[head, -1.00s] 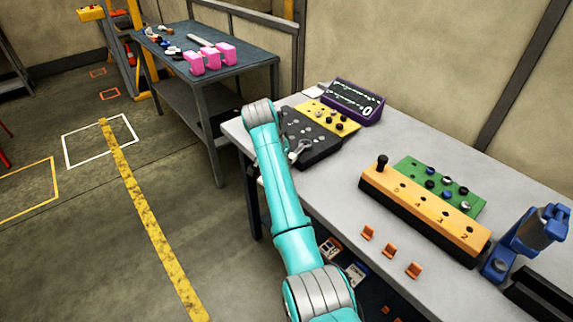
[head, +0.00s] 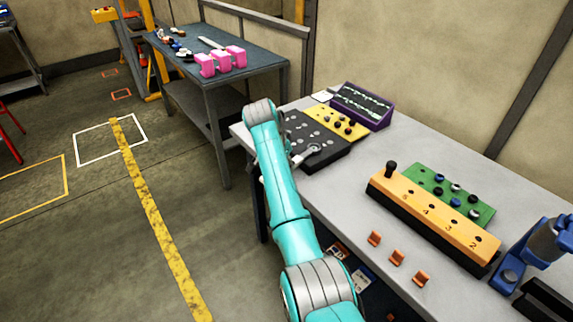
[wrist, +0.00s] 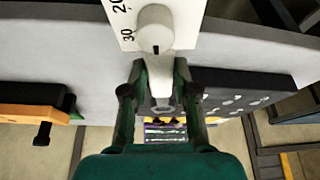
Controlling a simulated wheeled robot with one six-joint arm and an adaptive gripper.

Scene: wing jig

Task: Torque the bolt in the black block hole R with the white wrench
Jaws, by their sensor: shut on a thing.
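The white wrench (wrist: 161,58) shows in the wrist view, with a round knob and a printed scale reading 20 and 30. My gripper (wrist: 161,78) is shut on its narrow part.
A yellow block (head: 337,121) and a purple rack (head: 377,118) stand behind the black block. An orange numbered block (head: 430,221), green block (head: 468,207), orange clips (head: 397,257) and blue device (head: 540,245) are farther right. A dark table (head: 262,71) holds pink blocks (head: 224,61).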

